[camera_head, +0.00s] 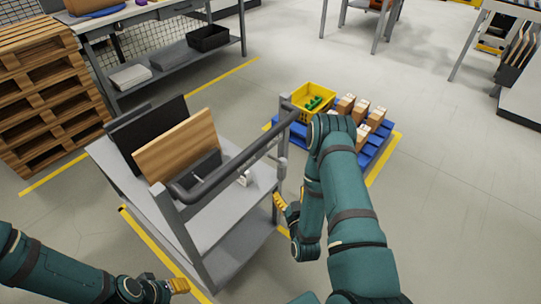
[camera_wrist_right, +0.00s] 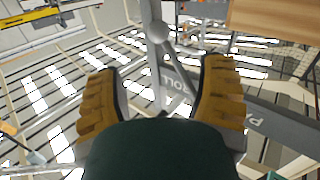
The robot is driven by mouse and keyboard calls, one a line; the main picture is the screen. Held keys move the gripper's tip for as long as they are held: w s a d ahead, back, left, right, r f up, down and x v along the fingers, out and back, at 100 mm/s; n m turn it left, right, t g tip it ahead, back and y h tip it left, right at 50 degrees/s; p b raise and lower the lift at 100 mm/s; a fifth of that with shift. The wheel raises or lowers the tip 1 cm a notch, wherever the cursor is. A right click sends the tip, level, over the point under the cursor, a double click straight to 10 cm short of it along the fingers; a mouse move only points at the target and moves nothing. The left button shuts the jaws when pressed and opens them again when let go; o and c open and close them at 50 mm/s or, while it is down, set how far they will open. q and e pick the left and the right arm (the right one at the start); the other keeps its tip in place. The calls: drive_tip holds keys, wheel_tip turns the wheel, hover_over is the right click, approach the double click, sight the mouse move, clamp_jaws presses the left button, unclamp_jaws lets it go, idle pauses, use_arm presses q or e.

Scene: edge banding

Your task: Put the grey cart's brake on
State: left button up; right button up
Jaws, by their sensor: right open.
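The grey cart (camera_head: 225,215) stands left of centre in the head view, with a dark push bar across its near end. A pale grey lever (camera_head: 282,168) is at the cart's right post.
A dark panel (camera_head: 148,125) and a wooden panel (camera_head: 178,146) stand on the cart. Behind it, a blue pallet (camera_head: 372,158) holds boxes and a yellow bin (camera_head: 314,101). Wooden pallets (camera_head: 50,95) are stacked at left.

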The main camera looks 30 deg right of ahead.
sight(283, 166)
drive_tip(key=x, duration=0.7)
drive_tip(key=b+x, duration=0.1)
drive_tip(key=x, duration=0.6)
drive_tip(key=shift+r, duration=0.2)
drive_tip(key=shift+c, duration=0.2)
drive_tip(key=shift+s, duration=0.1)
clamp_jaws()
